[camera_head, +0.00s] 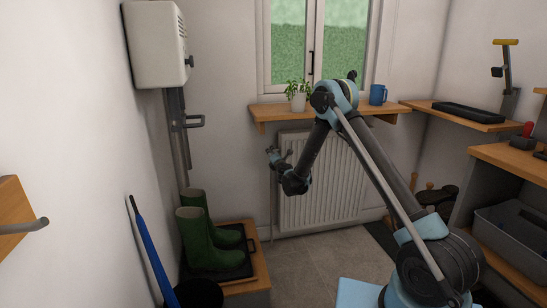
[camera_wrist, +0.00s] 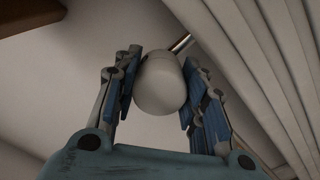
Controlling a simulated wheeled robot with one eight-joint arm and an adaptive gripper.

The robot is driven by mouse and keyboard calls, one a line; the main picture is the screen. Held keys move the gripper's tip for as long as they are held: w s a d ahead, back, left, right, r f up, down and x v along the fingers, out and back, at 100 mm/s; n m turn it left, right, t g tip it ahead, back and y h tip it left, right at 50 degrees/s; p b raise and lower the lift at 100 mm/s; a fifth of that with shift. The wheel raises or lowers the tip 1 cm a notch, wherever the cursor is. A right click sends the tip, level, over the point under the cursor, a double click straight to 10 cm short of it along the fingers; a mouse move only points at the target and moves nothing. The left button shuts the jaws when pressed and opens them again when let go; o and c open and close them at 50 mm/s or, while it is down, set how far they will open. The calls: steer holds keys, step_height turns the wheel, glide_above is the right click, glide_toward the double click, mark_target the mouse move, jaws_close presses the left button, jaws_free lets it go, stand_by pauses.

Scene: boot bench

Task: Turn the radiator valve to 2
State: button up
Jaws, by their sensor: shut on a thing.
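The radiator valve (camera_wrist: 160,88) is a rounded pale knob in the wrist view, with a short metal stem (camera_wrist: 181,42) behind it at the upper right. My gripper (camera_wrist: 160,62) has its blue-padded fingers on both sides of the knob and is shut on it. In the head view my gripper (camera_head: 277,154) is at the upper left edge of the white ribbed radiator (camera_head: 325,188), and the knob cannot be made out there. No number or mark on the knob is readable, so its setting cannot be told. The radiator's ribs also show at the right of the wrist view (camera_wrist: 265,60).
A wooden sill shelf (camera_head: 345,112) with a potted plant (camera_head: 298,95) and a blue mug (camera_head: 378,94) is above the radiator. Green boots (camera_head: 195,240) stand on a tray at the left. A bench with a grey bin (camera_head: 510,240) is at the right. Floor before the radiator (camera_head: 310,255) is clear.

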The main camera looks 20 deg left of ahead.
steer(key=shift+d, duration=0.1)
steer(key=o, duration=0.8)
steer(key=shift+w, duration=0.1)
steer(key=v, duration=1.2)
steer(key=shift+f, duration=0.15)
